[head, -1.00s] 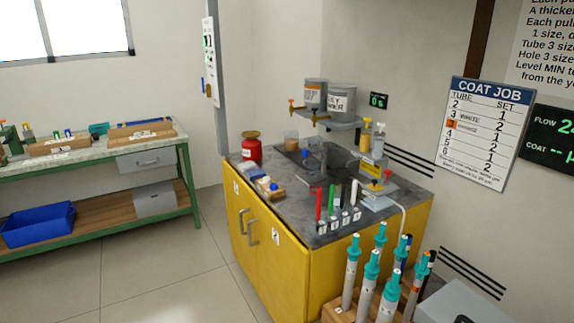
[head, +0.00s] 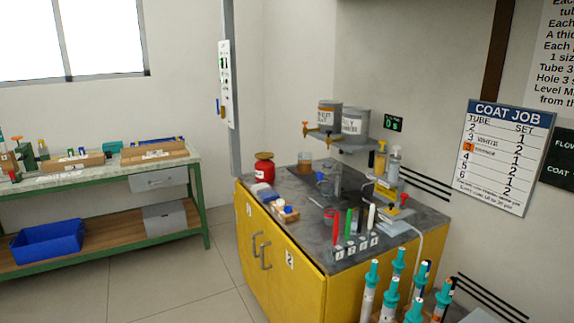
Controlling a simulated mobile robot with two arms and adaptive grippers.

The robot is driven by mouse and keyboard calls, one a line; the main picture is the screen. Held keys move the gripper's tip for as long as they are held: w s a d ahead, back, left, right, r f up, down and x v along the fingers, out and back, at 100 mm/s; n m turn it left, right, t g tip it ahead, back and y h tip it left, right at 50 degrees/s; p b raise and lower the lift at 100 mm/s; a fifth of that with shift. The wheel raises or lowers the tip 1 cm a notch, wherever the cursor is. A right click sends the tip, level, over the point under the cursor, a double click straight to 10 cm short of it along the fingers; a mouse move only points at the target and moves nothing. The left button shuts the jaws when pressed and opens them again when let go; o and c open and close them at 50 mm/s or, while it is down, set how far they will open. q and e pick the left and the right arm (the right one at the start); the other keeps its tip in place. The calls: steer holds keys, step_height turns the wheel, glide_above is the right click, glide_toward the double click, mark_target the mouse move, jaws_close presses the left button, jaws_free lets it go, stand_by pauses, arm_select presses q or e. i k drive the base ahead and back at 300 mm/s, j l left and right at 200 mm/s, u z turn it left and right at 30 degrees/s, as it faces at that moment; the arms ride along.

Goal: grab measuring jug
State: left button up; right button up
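A small, clear, brownish vessel (head: 304,162) stands at the back of the yellow cabinet's dark top, left of the sink. It may be the measuring jug; it is too small for me to make out a handle or scale marks. A red can (head: 263,167) stands to its left. Neither of my grippers shows in the head view.
The yellow cabinet (head: 283,283) has a sink, a tap, and a rack of colored pens (head: 354,240) at its front edge. Several teal-capped tubes (head: 391,290) stand in front. A green bench (head: 100,190) is at left. The floor (head: 165,285) between is clear.

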mark_target(304, 158)
steer(key=i+j, duration=0.2)
steer(key=j, duration=0.15)
steer(key=i+j+z, duration=0.1)
steer(key=i+j, duration=0.35)
steer(key=j, duration=0.25)
steer(key=i+j+z, duration=0.1)
steer(key=i+j, duration=0.3)
steer(key=j, duration=0.35)
steer(key=i+j+z, duration=0.1)
steer(key=i+j, duration=0.3)
steer(key=j, duration=0.35)
steer(key=i+j+z, duration=0.1)
steer(key=j, duration=0.3)
steer(key=i, duration=0.1)
